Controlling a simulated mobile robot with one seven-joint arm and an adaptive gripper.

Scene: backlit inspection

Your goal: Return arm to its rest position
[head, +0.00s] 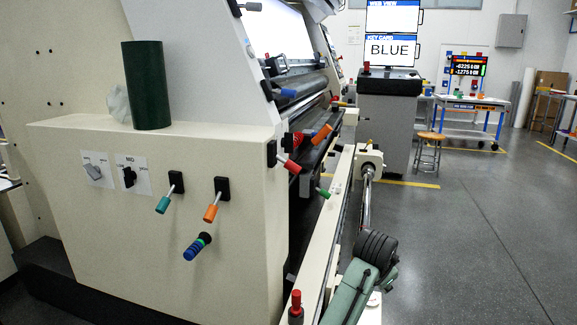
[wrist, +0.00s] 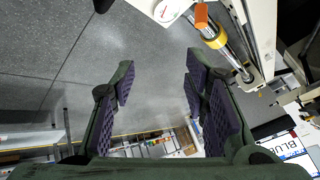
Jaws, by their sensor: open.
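My gripper (wrist: 158,85) shows in the wrist view with its two green fingers and dark purple ribbed pads spread wide apart. Only grey floor shows between the fingertips, so it is empty. In the head view a green part, seemingly my arm, is low at the right, beside the machine's long rail; the fingers cannot be made out clearly there.
A cream machine (head: 150,215) with coloured levers fills the left. A dark green cylinder (head: 147,85) stands on it. A red-topped knob (head: 296,303) rises near the arm. A steel bar (wrist: 238,58) is right of the fingers. Floor (head: 480,240) at right is clear.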

